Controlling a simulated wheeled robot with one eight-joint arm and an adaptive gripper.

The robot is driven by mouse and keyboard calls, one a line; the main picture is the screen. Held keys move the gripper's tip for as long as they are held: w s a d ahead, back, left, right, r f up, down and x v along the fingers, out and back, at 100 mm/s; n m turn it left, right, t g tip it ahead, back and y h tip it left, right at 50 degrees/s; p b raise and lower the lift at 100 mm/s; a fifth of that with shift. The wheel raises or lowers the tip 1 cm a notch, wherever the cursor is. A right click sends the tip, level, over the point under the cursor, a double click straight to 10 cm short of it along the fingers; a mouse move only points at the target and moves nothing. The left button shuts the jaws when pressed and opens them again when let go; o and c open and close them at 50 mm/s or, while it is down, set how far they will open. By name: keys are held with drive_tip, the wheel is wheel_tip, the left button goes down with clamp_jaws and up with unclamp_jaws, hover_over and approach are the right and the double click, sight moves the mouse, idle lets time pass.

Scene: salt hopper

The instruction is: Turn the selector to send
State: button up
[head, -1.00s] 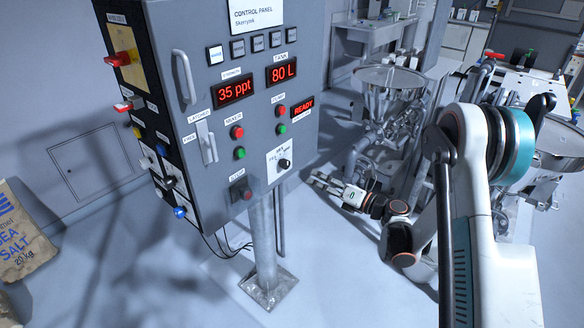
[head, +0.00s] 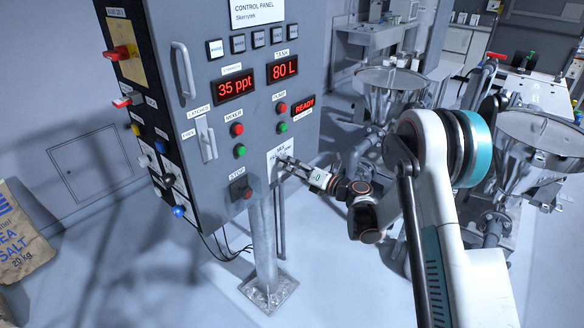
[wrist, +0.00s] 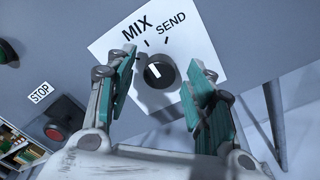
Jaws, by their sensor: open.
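The selector (wrist: 159,72) is a round black knob with a white pointer mark, on a white plate (wrist: 205,50) lettered MIX and SEND. In the wrist view its mark leans up-left, toward the MIX side. My gripper (wrist: 165,62) is open, with one teal-padded finger on each side of the knob. Gaps show between the knob and both pads. In the head view my gripper (head: 287,164) is at the lower right of the control panel (head: 215,125), in front of the plate, and mostly hides the knob.
A red STOP button (wrist: 54,133) is left of my gripper in the wrist view. Red and green buttons sit above the selector plate in the head view. The panel's support post (head: 262,240) stands below, and a steel hopper (head: 388,85) stands behind to the right.

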drive_tip(key=shift+c, duration=0.6)
drive_tip(key=c, duration=1)
drive_tip(key=m+b, duration=0.2)
drive_tip(key=m, duration=0.2)
drive_tip(key=shift+m, duration=0.3)
drive_tip(key=m+b, duration=0.1)
drive_tip(key=m, duration=0.3)
drive_tip(key=shift+m, duration=0.3)
drive_tip(key=o, duration=1.1)
